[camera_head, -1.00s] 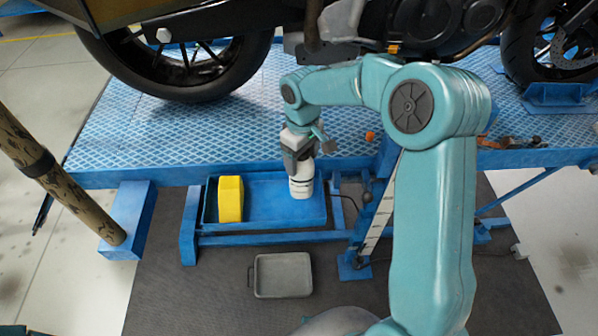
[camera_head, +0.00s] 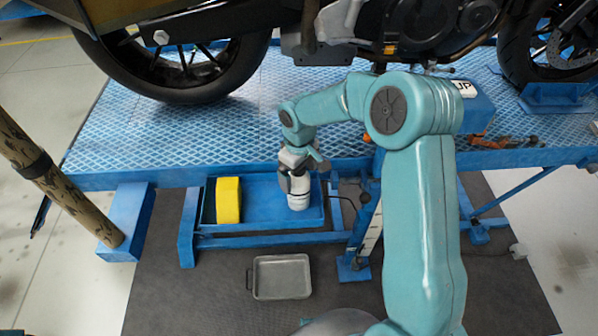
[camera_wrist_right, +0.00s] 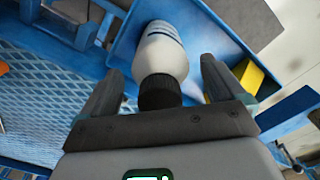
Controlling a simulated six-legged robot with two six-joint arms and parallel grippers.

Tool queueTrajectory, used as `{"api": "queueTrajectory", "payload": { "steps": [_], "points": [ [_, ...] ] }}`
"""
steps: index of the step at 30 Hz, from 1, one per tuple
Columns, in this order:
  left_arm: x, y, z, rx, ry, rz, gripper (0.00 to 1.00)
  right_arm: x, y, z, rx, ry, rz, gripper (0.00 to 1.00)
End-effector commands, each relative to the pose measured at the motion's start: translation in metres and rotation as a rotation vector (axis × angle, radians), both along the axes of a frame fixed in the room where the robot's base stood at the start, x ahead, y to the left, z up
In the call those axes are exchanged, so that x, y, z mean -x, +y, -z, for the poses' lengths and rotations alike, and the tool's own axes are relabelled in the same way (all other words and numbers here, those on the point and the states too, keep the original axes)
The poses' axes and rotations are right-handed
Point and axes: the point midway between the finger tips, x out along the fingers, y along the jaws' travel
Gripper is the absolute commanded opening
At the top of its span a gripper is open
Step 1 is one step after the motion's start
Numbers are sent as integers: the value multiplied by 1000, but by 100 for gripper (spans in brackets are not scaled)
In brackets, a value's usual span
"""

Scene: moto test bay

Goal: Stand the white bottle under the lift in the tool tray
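The white bottle (camera_head: 299,201) stands in the blue tray (camera_head: 262,222) under the lift's edge, at the tray's right end. In the right wrist view, the bottle (camera_wrist_right: 162,52) shows its white body and black cap (camera_wrist_right: 159,92). My right gripper (camera_head: 293,174) is over the bottle's top and hides it in the head view. In the wrist view, the open fingers (camera_wrist_right: 160,85) are either side of the cap, with a gap on each side. My left gripper is not in view.
A yellow block (camera_head: 228,200) with a dark side stands at the blue tray's left end. A shallow grey tray (camera_head: 282,277) lies empty on the dark floor mat in front. The blue lift platform (camera_head: 130,135) carries a motorcycle (camera_head: 190,50) close above my right arm.

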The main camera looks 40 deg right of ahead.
Motion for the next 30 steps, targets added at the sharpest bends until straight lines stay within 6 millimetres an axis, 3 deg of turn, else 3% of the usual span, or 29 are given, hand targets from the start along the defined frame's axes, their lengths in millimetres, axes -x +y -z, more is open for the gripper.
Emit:
{"api": "queueTrajectory", "payload": {
  "steps": [10, 21, 25, 30],
  "points": [
    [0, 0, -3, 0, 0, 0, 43, -1, 0, -12, 1, -2, 1, 96],
    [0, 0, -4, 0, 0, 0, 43, -1, 0, -94, 0, -5, 0, 96],
    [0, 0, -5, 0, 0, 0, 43, -1, 0, -113, 0, -3, 0, 96],
    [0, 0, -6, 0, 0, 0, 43, 0, 0, -123, 0, 0, 0, 96]
  ]
}}
